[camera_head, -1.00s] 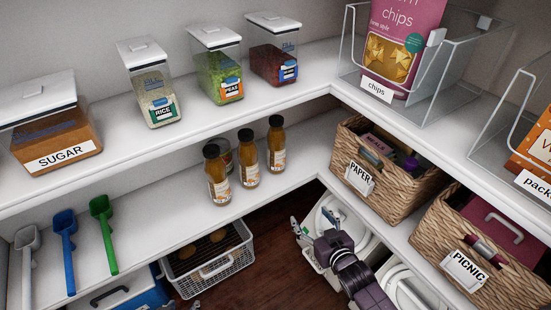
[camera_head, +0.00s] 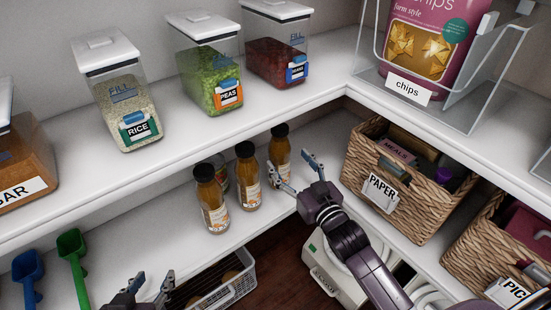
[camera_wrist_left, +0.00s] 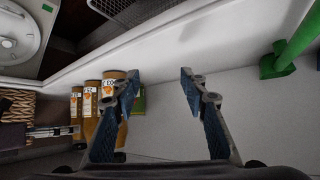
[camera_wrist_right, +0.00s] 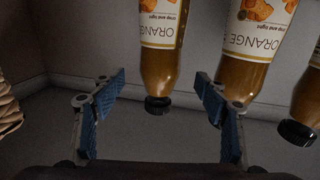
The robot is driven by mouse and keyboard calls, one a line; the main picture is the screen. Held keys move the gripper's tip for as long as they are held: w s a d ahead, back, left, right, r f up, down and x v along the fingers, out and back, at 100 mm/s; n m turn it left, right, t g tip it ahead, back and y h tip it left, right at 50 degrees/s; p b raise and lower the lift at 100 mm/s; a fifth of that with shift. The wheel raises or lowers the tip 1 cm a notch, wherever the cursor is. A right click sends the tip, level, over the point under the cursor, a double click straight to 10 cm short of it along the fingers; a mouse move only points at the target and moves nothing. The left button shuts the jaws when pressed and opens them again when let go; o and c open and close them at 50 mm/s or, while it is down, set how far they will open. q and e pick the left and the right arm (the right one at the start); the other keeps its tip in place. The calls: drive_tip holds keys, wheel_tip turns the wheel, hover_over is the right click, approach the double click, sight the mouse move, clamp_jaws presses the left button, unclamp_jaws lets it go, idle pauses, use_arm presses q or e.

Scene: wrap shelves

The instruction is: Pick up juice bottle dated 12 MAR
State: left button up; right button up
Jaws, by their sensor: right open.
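Three orange juice bottles with dark caps stand in a row on the lower shelf: a left one (camera_head: 212,200), a middle one (camera_head: 247,178) and a right one (camera_head: 280,152). Their labels read ORANGE in the right wrist view, but I cannot read any date. My right gripper (camera_head: 289,160) is open at the right bottle. In the right wrist view, that bottle (camera_wrist_right: 160,60) appears upside down, its cap in line with the gap between the fingers. My left gripper (camera_head: 154,277) is open and empty in front of the lower shelf; the bottles show left of it in its wrist view (camera_wrist_left: 110,90).
A jar (camera_head: 221,166), partly hidden, stands behind the bottles. A PAPER basket (camera_head: 410,215) sits right of my right gripper. Blue (camera_head: 28,275) and green (camera_head: 72,255) scoops are at the left. The upper shelf edge (camera_head: 170,155) runs above; a wire basket (camera_head: 235,285) is below.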

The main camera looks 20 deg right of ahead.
sight(285, 157)
drive_tip(key=shift+w+a, duration=0.1)
drive_tip(key=shift+w, duration=0.6)
drive_tip(key=w, duration=0.1)
drive_tip(key=w+b, duration=0.1)
drive_tip(key=w, duration=0.1)
drive_tip(key=w+b, duration=0.1)
drive_tip(key=shift+w+a+f, duration=0.15)
drive_tip(key=shift+a, duration=0.2)
drive_tip(key=shift+w, duration=0.3)
use_arm(q)
drive_tip(key=w+d+r+t+h, duration=0.1)
drive_tip(key=w+d+r+t, duration=0.2)
drive_tip(key=r, duration=0.7)
drive_tip(key=w+t, duration=0.2)
drive_tip(key=shift+w+r+t+h, duration=0.15)
drive_tip(key=shift+w+t+h, duration=0.15)
drive_tip(key=shift+t+h, duration=0.1)
use_arm(e)
drive_tip(key=shift+c, duration=0.4)
clamp_jaws()
drive_tip(key=shift+r, duration=0.2)
